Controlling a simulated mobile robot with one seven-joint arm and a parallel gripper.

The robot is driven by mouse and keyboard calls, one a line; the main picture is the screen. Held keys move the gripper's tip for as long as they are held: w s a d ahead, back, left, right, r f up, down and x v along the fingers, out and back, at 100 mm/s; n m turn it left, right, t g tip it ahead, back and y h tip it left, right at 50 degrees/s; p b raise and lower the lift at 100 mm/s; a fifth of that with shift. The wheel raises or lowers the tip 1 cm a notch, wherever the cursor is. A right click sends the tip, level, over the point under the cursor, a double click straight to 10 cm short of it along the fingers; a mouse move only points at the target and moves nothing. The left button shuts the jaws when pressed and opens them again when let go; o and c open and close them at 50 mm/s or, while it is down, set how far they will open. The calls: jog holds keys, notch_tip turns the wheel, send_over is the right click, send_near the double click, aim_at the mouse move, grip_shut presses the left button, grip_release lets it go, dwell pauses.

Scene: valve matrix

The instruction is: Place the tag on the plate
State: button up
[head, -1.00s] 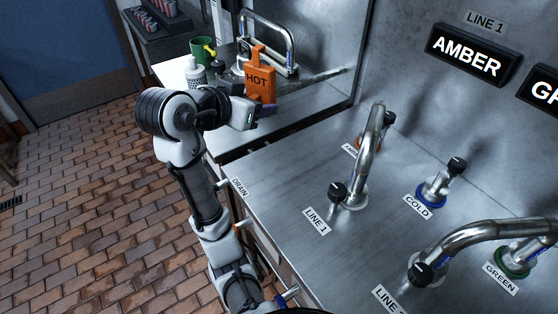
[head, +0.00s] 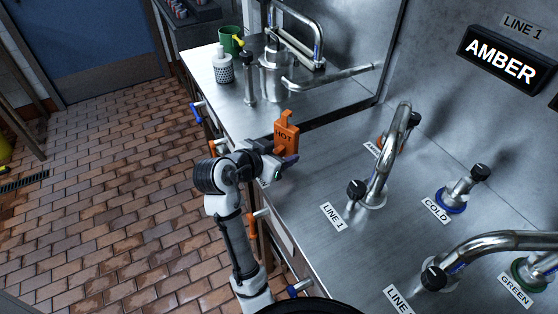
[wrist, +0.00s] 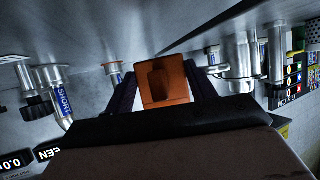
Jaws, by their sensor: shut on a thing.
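The orange tag (head: 287,135), marked HOT, is upright in my gripper (head: 288,160) in the head view. My gripper is shut on its lower part and appears to hold it above the far left part of the front steel counter. In the wrist view, the tag (wrist: 163,82) shows end-on between the two dark fingers. I cannot make out a separate plate in either view. The gap between the tag and the counter is hard to judge.
Curved taps rise from the front counter (head: 300,205), by the LINE 1 label (head: 333,217) and the blue-ringed COLD valve (head: 455,197). A back counter holds a green mug (head: 230,39), a white bottle (head: 222,66) and pipework. Coloured handles stick out along the counter front.

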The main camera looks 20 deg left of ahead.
jog(key=shift+f, duration=1.6)
jog(key=shift+f, duration=0.1)
jog(key=shift+f, duration=0.15)
jog(key=o, duration=1.1)
